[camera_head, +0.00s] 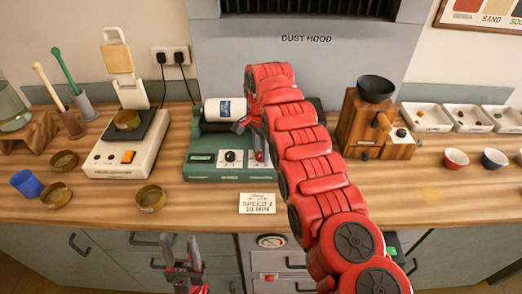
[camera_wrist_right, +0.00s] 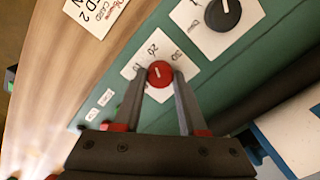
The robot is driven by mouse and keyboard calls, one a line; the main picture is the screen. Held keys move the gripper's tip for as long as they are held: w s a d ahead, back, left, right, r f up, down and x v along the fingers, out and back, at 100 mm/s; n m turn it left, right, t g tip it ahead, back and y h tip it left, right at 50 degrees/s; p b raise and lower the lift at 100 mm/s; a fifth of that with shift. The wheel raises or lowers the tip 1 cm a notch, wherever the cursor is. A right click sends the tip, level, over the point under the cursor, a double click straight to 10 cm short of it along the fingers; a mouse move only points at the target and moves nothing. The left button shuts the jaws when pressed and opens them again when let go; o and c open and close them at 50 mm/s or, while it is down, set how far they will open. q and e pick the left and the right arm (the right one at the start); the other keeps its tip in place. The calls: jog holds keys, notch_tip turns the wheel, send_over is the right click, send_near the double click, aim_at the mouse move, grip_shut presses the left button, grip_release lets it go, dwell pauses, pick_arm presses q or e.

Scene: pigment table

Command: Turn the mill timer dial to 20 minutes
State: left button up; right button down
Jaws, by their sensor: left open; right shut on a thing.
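The green mill (camera_head: 200,172) stands at the back middle of the table, with a white jar (camera_head: 225,109) lying on top. The red timer dial (camera_wrist_right: 160,75) sits on a white plate marked 10, 20 and 30. Its short white pointer faces the number side, roughly toward 20; the exact setting is hard to tell. My right gripper (camera_wrist_right: 158,78) is shut on the dial, one finger on each side. My left gripper (camera_head: 182,268) is open and empty, low in front of the table.
A black speed knob (camera_head: 231,156) is beside the timer dial. A card (camera_head: 257,204) reading "SPEED 2" and a minutes line lies in front of the mill. A scale (camera_head: 125,158) stands left, a wooden grinder (camera_head: 372,125) right. The front table strip is mostly clear.

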aim_at(261, 154)
dwell(0.3)
jog(key=shift+c, duration=2.3)
grip_release()
jog(key=shift+r+p, duration=0.4)
jog(key=shift+r, duration=0.2)
notch_tip(261, 154, up, 16)
jog(key=p, duration=1.5)
